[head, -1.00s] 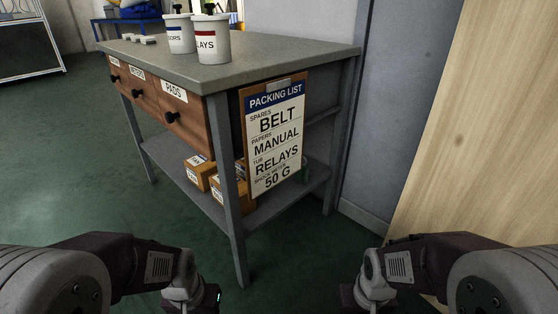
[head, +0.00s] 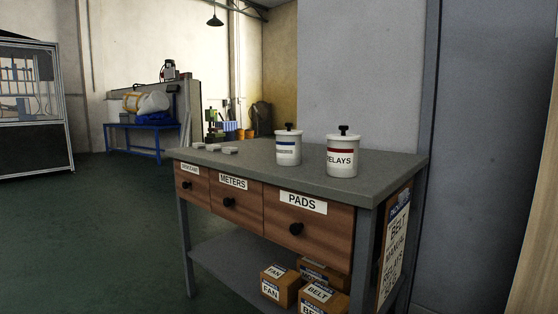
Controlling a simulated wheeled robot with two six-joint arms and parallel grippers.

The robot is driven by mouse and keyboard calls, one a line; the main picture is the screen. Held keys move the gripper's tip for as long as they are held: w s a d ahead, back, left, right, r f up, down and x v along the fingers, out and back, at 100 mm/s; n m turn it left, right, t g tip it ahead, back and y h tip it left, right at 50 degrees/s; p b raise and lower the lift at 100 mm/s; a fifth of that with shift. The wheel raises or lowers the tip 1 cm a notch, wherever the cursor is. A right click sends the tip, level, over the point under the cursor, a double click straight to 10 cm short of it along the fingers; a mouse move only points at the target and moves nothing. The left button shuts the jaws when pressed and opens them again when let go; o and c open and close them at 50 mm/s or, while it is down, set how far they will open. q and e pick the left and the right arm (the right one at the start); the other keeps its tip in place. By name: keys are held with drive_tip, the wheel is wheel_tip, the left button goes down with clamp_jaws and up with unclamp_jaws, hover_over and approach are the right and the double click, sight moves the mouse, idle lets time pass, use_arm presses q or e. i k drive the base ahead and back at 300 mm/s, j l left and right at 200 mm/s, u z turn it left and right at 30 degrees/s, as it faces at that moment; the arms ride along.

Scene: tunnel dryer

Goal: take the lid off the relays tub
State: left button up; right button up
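The relays tub (head: 342,164) is a white tub with a red band and the word RELAYS. It stands upright near the right end of the grey bench top (head: 262,158). Its lid (head: 343,138), with a dark knob on top, is on it. A similar white tub with a blue band (head: 288,152) stands to its left, also with a dark-knobbed lid; its label is too small to read. Neither of my grippers shows in the head view now.
The bench has drawers, including METERS (head: 240,205) and PADS (head: 312,228). Boxes marked FAN (head: 272,289) and BELT sit on its lower shelf. Small pale blocks (head: 222,150) lie on the top's left. A packing list (head: 396,240) hangs on the right side. Floor at left is clear.

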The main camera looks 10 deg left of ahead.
sight(343, 137)
drive_tip(key=k+j+z, duration=0.15)
drive_tip(key=j, duration=0.3)
drive_tip(key=k+j+z, duration=0.15)
drive_tip(key=j, duration=0.35)
drive_tip(key=k+j+z, duration=0.15)
drive_tip(key=j, duration=0.3)
drive_tip(key=k+j+z, duration=0.2)
drive_tip(key=j, duration=0.2)
drive_tip(key=k+j+z, duration=0.15)
drive_tip(key=j, duration=0.25)
drive_tip(key=k+j+z, duration=0.15)
drive_tip(key=k+j, duration=0.1)
drive_tip(key=j, duration=0.1)
